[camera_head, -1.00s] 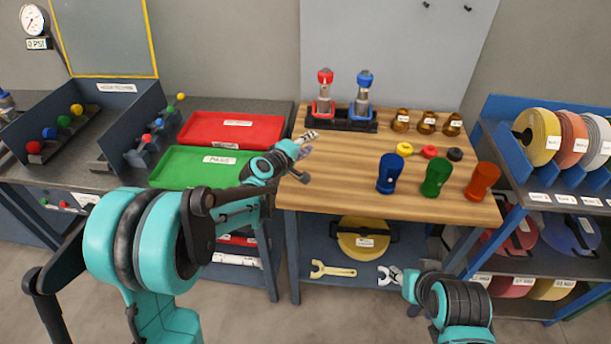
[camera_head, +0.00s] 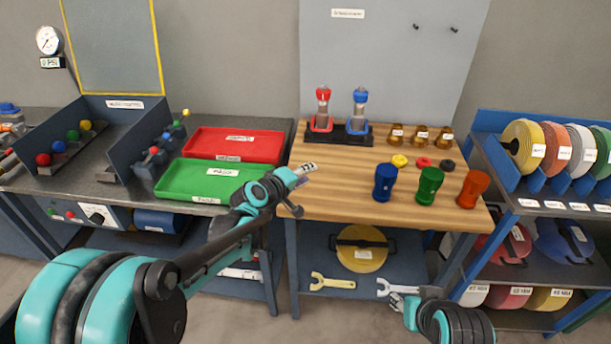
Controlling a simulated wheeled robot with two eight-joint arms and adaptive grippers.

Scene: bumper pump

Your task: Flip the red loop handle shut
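The red-topped metal fitting (camera_head: 322,96) stands upright in a black holder (camera_head: 343,137) at the back left of the wooden table. A red loop (camera_head: 322,124) shows low on its front; its exact angle is too small to tell. A similar blue-topped fitting (camera_head: 360,98) with a blue loop stands to its right. My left gripper (camera_head: 306,168) is over the table's left edge, in front of the holder and apart from it; its finger opening is too small to judge. My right gripper (camera_head: 397,299) is low in front of the table's lower shelf, and its fingers are unclear.
Blue (camera_head: 384,184), green (camera_head: 428,187) and orange (camera_head: 472,190) cylinders stand at the table's front right, with small amber jars (camera_head: 420,138) behind. Green (camera_head: 208,182) and red (camera_head: 234,145) trays lie left. A reel rack (camera_head: 520,192) stands right. The table's middle left is clear.

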